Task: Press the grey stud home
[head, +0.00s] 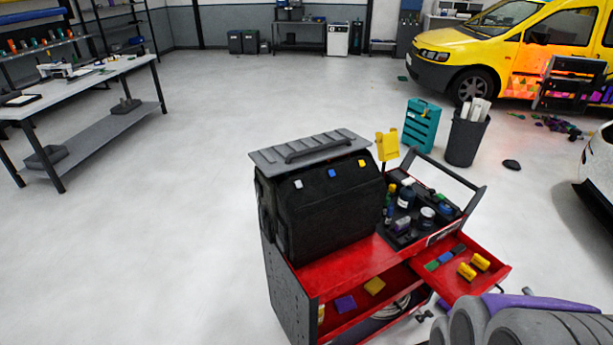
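A pale grey stud (298,184) sits on the upper left of the front face of a black case (325,212). A blue stud (332,173) and a yellow stud (362,163) sit to its right in the same row. How far each stand out from the face is too small to tell. A ribbed grey lid with a handle (310,149) lies over the case top. The case stands on a red tool cart (335,268). Grey rounded parts of my arm show at the bottom right, well apart from the stud. My gripper's fingertips are not visible.
The cart's side drawer (495,276) sticks out to the right with yellow pieces on it. A tray of bottles (452,219) is behind it. A teal case (421,126) and grey bin (466,138) stand beyond. The floor left of the cart is clear up to a workbench (85,88).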

